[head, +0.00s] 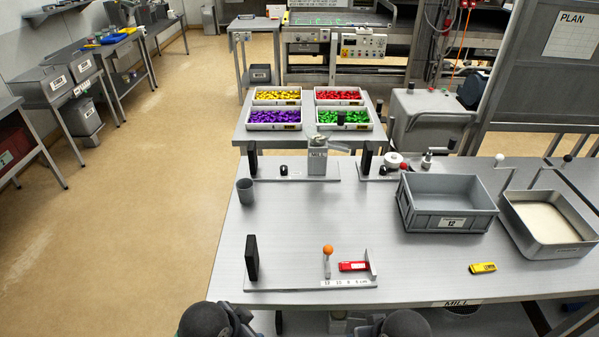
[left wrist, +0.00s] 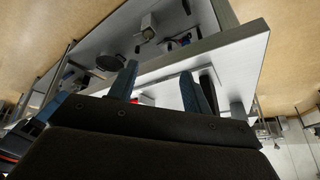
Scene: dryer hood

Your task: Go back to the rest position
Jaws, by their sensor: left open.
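My left gripper (left wrist: 162,88) shows in the left wrist view. Its two blue-grey fingers stand apart with nothing between them, so it is open and empty. Beyond the fingers the grey work table (left wrist: 170,78) appears tilted, and the gripper looks to be outside its edge, not touching it. In the head view only dark rounded parts of my arms show at the bottom edge, in front of the table (head: 400,270). Neither gripper's fingers can be seen there. My right gripper is not visible in either view.
On the table are a fixture with an orange-knobbed lever (head: 328,251) and red block (head: 353,267), a grey crate (head: 449,224), a metal pan of pale material (head: 575,250), a yellow label piece (head: 483,268) and a dark cup (head: 245,191).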

